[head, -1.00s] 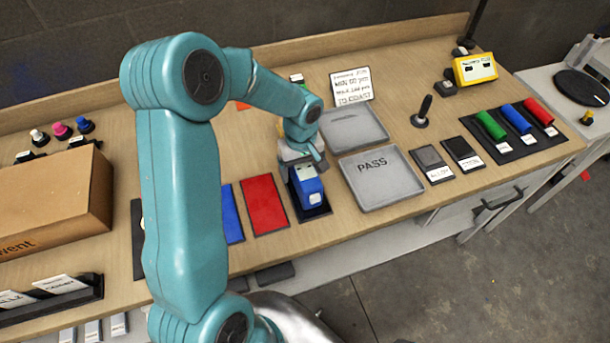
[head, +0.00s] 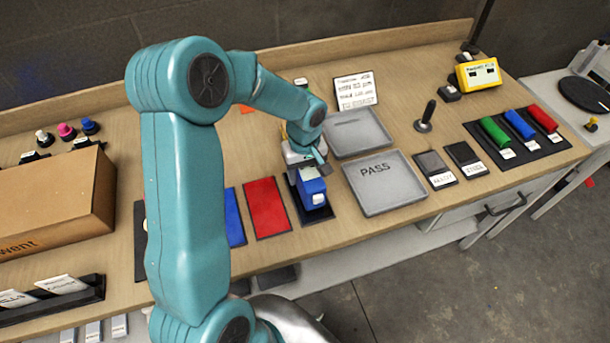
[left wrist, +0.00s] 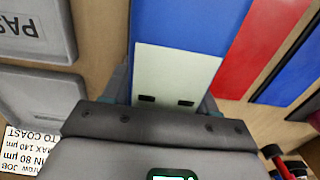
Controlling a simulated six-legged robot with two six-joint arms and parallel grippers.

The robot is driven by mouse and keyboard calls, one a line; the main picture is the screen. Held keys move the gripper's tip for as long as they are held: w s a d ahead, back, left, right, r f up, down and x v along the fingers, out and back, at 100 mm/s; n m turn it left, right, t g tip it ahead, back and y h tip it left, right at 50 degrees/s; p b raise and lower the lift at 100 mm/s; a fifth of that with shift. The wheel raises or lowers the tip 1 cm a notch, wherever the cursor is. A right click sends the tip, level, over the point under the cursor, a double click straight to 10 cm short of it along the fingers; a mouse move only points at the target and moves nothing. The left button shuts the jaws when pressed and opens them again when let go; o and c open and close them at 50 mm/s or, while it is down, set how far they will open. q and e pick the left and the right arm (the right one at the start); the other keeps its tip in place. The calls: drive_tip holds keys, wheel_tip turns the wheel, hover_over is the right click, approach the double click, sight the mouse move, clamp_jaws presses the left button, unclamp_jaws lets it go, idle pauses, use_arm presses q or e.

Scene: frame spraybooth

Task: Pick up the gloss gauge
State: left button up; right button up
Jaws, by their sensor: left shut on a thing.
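The gloss gauge (head: 312,189) is a small blue block with a pale end, at or just above a black pad (head: 316,214) near the bench's front edge. My left gripper (head: 309,168) comes down from behind it and is shut on its pale end. In the left wrist view the gauge (left wrist: 178,70) shows its pale face and blue body between the two fingers of the gripper (left wrist: 165,95). I cannot tell whether its base touches the pad. My right gripper is not in view.
A grey PASS tray (head: 386,203) lies right of the gauge, with another grey tray (head: 357,142) behind it. A red panel (head: 266,207) and a blue panel (head: 233,217) lie to its left. A cardboard box (head: 60,205) stands far left.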

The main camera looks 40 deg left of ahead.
use_arm(q)
wheel_tip(320, 180, up, 19)
drive_tip(key=shift+b, duration=0.3)
drive_tip(key=shift+f, duration=0.2)
drive_tip(key=shift+s+f+b, duration=0.1)
drive_tip(key=shift+f+b, duration=7.4)
drive_tip(key=shift+f, duration=2.25)
drive_tip(key=shift+f, duration=0.25)
